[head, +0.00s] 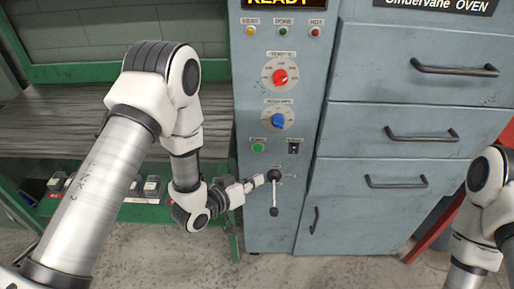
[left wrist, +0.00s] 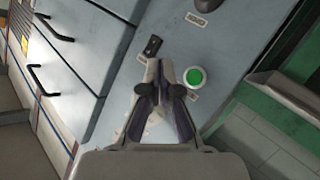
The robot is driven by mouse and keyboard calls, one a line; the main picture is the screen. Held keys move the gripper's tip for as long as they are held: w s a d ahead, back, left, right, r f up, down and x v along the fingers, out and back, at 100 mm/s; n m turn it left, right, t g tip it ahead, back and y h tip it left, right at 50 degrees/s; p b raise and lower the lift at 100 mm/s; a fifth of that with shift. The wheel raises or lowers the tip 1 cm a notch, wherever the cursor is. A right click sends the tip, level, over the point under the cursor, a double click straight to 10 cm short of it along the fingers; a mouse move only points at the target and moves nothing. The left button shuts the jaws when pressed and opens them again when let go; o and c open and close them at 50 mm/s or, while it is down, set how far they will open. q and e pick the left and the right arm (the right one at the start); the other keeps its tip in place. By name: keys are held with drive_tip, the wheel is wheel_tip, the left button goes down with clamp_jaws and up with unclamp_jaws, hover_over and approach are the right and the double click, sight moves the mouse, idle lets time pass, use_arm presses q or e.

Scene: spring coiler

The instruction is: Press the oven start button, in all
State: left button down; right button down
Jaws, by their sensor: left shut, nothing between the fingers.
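The oven's grey control panel (head: 246,190) carries a round green button (head: 258,147), whose small label I cannot read. The green button also shows in the left wrist view (left wrist: 194,76), to the right of my fingertips. A black switch (head: 293,147) is right of the button in the head view. My left gripper (head: 263,180) is shut and empty in front of the panel, below the green button in the head view. In the left wrist view its fingertips (left wrist: 160,64) are close together, between the switch and the button. Whether they touch the panel is unclear. My right gripper is out of view.
A lever with a dark knob (head: 274,176) is close beside the left fingertips in the head view. A red dial (head: 280,77) and a blue dial (head: 278,121) are above. Drawers with dark handles (head: 423,135) are to the right. A green-framed bench (head: 60,125) is at left.

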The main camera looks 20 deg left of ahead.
sight(258, 149)
use_arm(q)
drive_tip(key=shift+a, duration=0.1)
drive_tip(key=shift+w+a+b, duration=0.1)
drive_tip(key=shift+w+a, duration=0.3)
drive_tip(key=shift+w, duration=1)
drive_tip(key=shift+w+a+b, duration=0.15)
drive_tip(key=shift+w+a, duration=0.25)
drive_tip(key=shift+w, duration=1.05)
drive_tip(key=shift+w+a+b, duration=0.1)
drive_tip(key=shift+w+a, duration=0.3)
drive_tip(key=shift+w, duration=1)
drive_tip(key=shift+w, duration=0.1)
drive_tip(key=shift+w+a, duration=0.1)
drive_tip(key=shift+w, duration=0.15)
drive_tip(key=shift+w+a, duration=0.1)
drive_tip(key=shift+w, duration=0.25)
drive_tip(key=shift+s+d, duration=0.25)
drive_tip(key=shift+s, duration=0.5)
drive_tip(key=shift+s, duration=0.1)
